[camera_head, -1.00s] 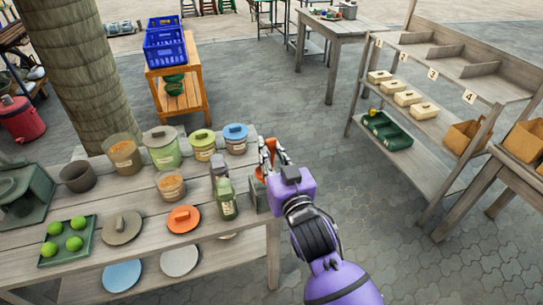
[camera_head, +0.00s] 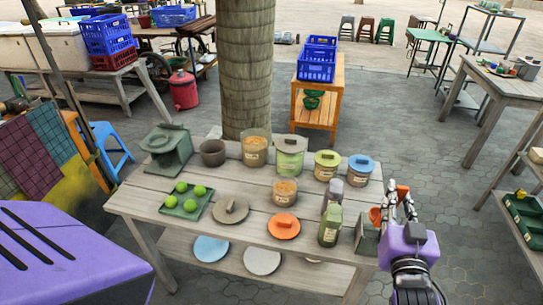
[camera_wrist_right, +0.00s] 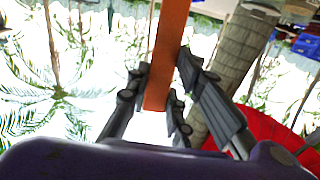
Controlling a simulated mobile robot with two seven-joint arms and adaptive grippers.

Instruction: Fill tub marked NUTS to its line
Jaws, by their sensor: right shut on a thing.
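Several tubs stand on the grey wooden table (camera_head: 150,200); their labels are too small to read. A clear open tub (camera_head: 255,150) at the back and a smaller one (camera_head: 284,190) in front hold orange-brown contents. My left gripper is out of view.
A green tray (camera_head: 185,208) holds several green balls. Dark bottles (camera_head: 330,225) stand near the right end. A tree trunk (camera_head: 246,70) rises behind the table.

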